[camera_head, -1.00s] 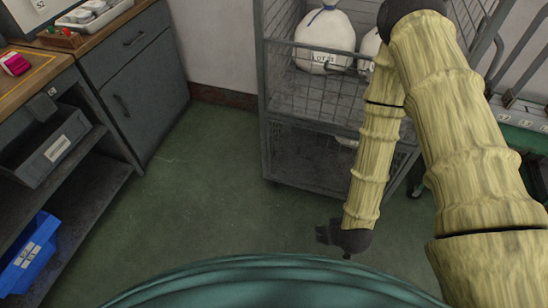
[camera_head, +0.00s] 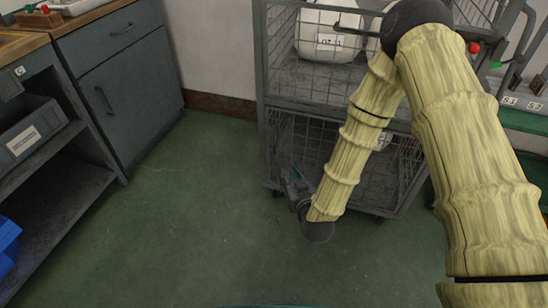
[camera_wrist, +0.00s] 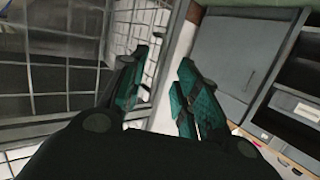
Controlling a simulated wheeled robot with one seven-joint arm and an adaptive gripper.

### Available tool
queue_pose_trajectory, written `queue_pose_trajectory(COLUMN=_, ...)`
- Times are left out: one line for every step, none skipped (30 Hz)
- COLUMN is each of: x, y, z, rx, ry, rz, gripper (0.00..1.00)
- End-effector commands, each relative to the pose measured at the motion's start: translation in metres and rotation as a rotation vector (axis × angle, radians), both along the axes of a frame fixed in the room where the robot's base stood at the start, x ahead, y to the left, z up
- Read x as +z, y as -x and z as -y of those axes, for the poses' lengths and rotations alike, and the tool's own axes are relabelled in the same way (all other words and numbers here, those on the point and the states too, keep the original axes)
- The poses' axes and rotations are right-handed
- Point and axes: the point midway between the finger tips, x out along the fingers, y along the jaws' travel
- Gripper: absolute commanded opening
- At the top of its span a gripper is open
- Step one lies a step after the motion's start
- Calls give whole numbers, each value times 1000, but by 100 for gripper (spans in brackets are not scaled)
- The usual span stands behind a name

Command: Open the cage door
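The grey wire-mesh cage (camera_head: 264,112) stands at the centre right in the head view, with an upper shelf and a lower mesh-fronted section (camera_head: 310,150). Its mesh and frame also fill the left of the wrist view (camera_wrist: 62,85). I cannot tell which panel is the door. A dark bar (camera_head: 347,31) crosses in front of the upper section. My gripper (camera_head: 290,182) is low at the cage's lower left front corner; I cannot tell whether it touches. In the wrist view its two teal-padded fingers (camera_wrist: 164,62) are apart, with nothing between them.
A white labelled bag (camera_head: 326,42) sits on the cage's upper shelf, with another partly behind my arm. Grey cabinets (camera_head: 118,95) and a shelf with bins (camera_head: 30,135) stand at left. Green floor (camera_head: 180,200) between is clear. A bench with numbered labels (camera_head: 520,102) is at right.

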Motion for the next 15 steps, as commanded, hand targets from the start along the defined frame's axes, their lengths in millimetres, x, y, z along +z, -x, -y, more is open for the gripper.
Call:
queue_pose_trajectory(x=-9, y=-8, z=-4, rx=-2, ry=-8, rz=42, gripper=31)
queue_pose_trajectory(x=-8, y=-12, z=-6, rx=-3, ry=-13, rz=66, gripper=31)
queue_pose_trajectory(x=-6, y=-16, z=-9, rx=-5, ry=-16, rz=94, gripper=31)
queue_pose_trajectory(x=-4, y=-19, z=-11, rx=-6, ry=-20, rz=113, gripper=31)
queue_pose_trajectory(x=-3, y=-22, z=-12, rx=-6, ry=-22, rz=130, gripper=31)
queue_pose_trajectory(x=-1, y=-25, z=-14, rx=-7, ry=-27, rz=152, gripper=31)
queue_pose_trajectory(x=1, y=-26, z=-16, rx=-8, ry=-29, rz=164, gripper=31)
queue_pose_trajectory(x=2, y=-28, z=-17, rx=-9, ry=-31, rz=176, gripper=31)
queue_pose_trajectory(x=4, y=-30, z=-18, rx=-10, ry=-34, rz=189, gripper=31)
queue_pose_trajectory(x=5, y=-31, z=-18, rx=-11, ry=-35, rz=198, gripper=31)
queue_pose_trajectory(x=7, y=-32, z=-18, rx=-12, ry=-36, rz=204, gripper=31)
queue_pose_trajectory(x=8, y=-33, z=-19, rx=-12, ry=-37, rz=210, gripper=31)
queue_pose_trajectory(x=8, y=-35, z=-20, rx=-12, ry=-37, rz=213, gripper=31)
queue_pose_trajectory(x=9, y=-36, z=-20, rx=-13, ry=-37, rz=215, gripper=31)
queue_pose_trajectory(x=9, y=-39, z=-21, rx=-13, ry=-37, rz=216, gripper=31)
